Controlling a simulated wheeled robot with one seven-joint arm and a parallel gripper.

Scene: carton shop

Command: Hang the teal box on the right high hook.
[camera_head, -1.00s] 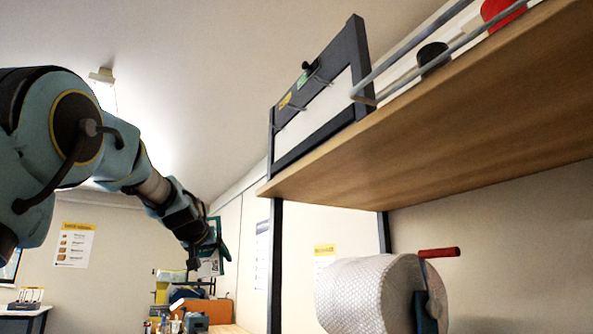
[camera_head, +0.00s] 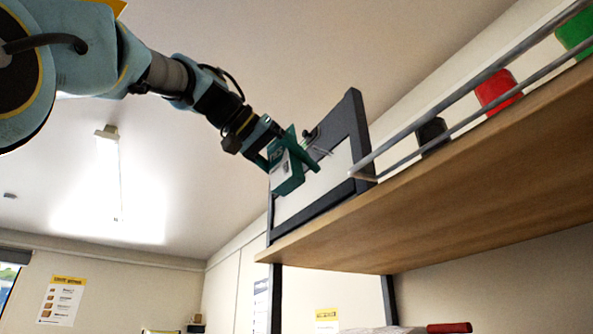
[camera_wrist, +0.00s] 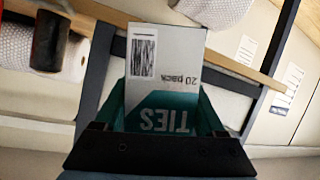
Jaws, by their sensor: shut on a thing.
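The teal box (camera_head: 281,170), teal and white, is in my gripper (camera_head: 276,153), raised in front of the dark frame at the shelf's far end. In the wrist view the box (camera_wrist: 170,62) shows a white part with a barcode and "20 pack", and a teal part reading "TIES". My gripper (camera_wrist: 160,125) is shut on it. The right high hook (camera_head: 319,149) shows as thin wire prongs on the frame, just right of the box. A gap between box and prongs cannot be judged. The left hook is hidden behind the box and gripper.
The dark frame (camera_head: 355,118) stands on the wooden shelf (camera_head: 440,205). A grey rail (camera_head: 460,92) runs along the shelf edge, with black (camera_head: 432,134), red (camera_head: 497,90) and green (camera_head: 577,30) items behind it. Open air lies left of the frame.

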